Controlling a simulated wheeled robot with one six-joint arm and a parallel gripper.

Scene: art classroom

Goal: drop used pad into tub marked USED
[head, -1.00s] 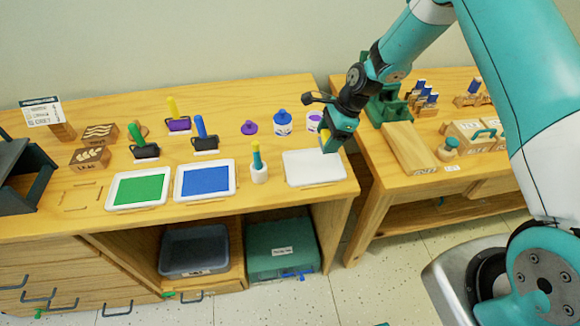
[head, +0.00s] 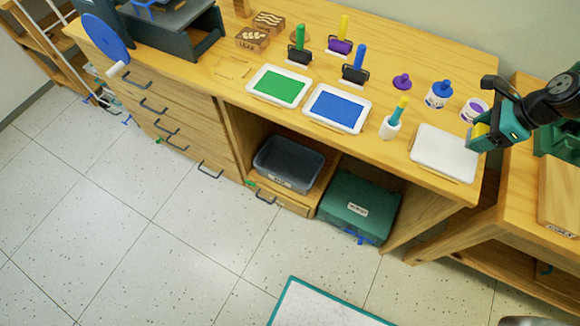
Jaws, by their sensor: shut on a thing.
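My gripper (head: 482,138) is at the right edge of the head view, shut on a small yellow piece (head: 480,130), which seems to be the used pad; the jaws hide most of it. It hangs by the right end of a blank white tray (head: 445,155); I cannot tell its height. A dark grey open tub (head: 288,163) sits in the open bay under the counter, down and left of my gripper. It has a small pale label on its front, too small to read surely. The tub looks empty.
A green lidded box (head: 358,205) with a label stands right of the tub. Green (head: 278,87) and blue (head: 337,108) ink trays, a glue-like bottle (head: 393,120) and stamps stand on the counter (head: 225,85). A teal-edged board (head: 315,308) is low in front.

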